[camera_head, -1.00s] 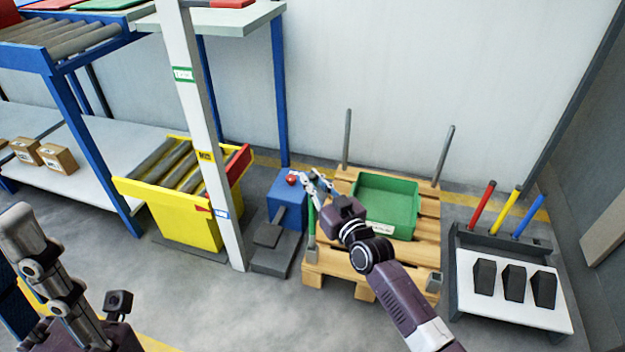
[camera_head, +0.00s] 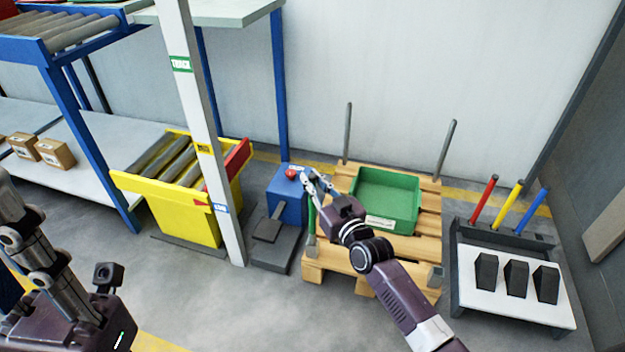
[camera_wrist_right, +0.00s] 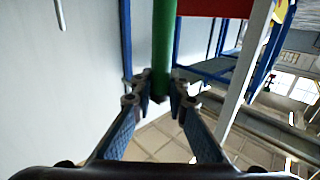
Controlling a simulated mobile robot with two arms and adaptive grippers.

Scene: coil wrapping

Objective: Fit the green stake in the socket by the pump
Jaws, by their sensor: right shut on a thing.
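The green stake (camera_head: 311,214) stands about upright at the front left corner of the wooden pallet, on the pump side. Its lower end meets the grey socket (camera_head: 311,248); I cannot tell how deep it sits. My right gripper (camera_head: 313,182) is shut on the stake near its upper end. The right wrist view shows the stake (camera_wrist_right: 164,40) between my fingertips (camera_wrist_right: 161,88). The blue pump (camera_head: 288,205) with a red knob and a grey pedal is just left of the socket. My left arm shows at the left edge, but its fingers do not.
A green crate (camera_head: 388,199) lies on the pallet (camera_head: 345,258). Grey posts (camera_head: 348,135) stand at its back corners. Another socket (camera_head: 435,278) at front right is empty. A rack with red, yellow and blue stakes (camera_head: 508,203) is at right. A white pillar (camera_head: 205,130) stands left.

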